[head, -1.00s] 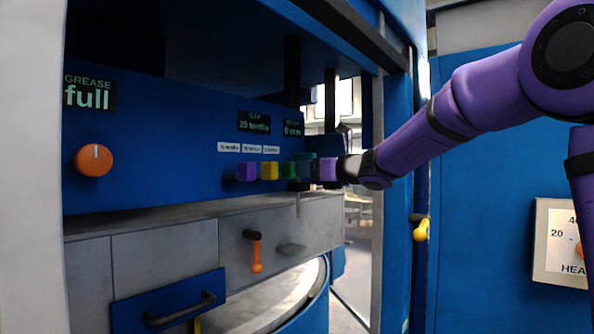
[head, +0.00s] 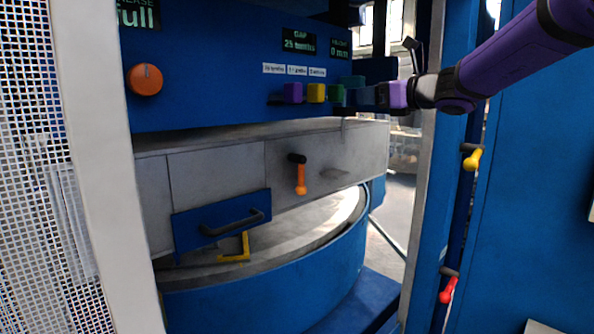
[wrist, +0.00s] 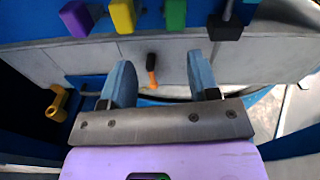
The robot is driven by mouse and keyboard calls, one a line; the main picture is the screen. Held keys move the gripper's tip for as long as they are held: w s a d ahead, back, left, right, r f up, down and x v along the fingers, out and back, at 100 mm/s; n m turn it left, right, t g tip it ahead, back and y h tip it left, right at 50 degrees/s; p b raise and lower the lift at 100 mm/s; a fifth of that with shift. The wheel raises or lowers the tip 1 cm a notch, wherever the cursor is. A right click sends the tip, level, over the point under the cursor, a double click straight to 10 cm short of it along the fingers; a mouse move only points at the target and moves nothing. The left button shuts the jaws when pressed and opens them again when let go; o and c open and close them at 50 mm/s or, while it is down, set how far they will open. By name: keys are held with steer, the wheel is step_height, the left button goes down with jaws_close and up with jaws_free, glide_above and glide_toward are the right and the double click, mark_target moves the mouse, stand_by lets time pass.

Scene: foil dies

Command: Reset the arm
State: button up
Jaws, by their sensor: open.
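My purple arm reaches in from the upper right of the head view. Its gripper (head: 366,96) is at the right end of a row of coloured blocks on the blue machine front. In the wrist view my gripper (wrist: 160,78) has its two blue-grey fingers apart, with nothing held between them. An orange-handled lever (wrist: 151,70) shows in the background between the fingers. In the head view I cannot tell whether the fingers touch the block nearest them.
Purple (head: 293,93), yellow (head: 316,93) and green (head: 337,97) blocks stick out left of my gripper. An orange dial (head: 145,79) and a blue drawer front (head: 222,225) are further left. A blue post (head: 455,150) with yellow (head: 473,159) and red (head: 447,289) levers stands at right.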

steer(key=s+a+f+n+g+h, duration=0.1)
steer(key=s+f+n+g+h, duration=0.15)
steer(key=s+f+n, duration=0.5)
steer(key=s+a+f+n+g+h, duration=0.15)
steer(key=s+n+g, duration=0.25)
steer(key=s+n, duration=0.7)
steer(key=s+d+f+n+g+h, duration=0.1)
steer(key=s+d+f+n+h, duration=0.2)
steer(key=s, duration=0.6)
steer(key=s+d+f+n+h, duration=0.4)
steer(key=s+d+f+n, duration=0.1)
steer(key=s, duration=0.5)
steer(key=shift+d+f+g, duration=0.35)
steer(key=shift+d+f, duration=0.3)
steer(key=shift+f, duration=0.3)
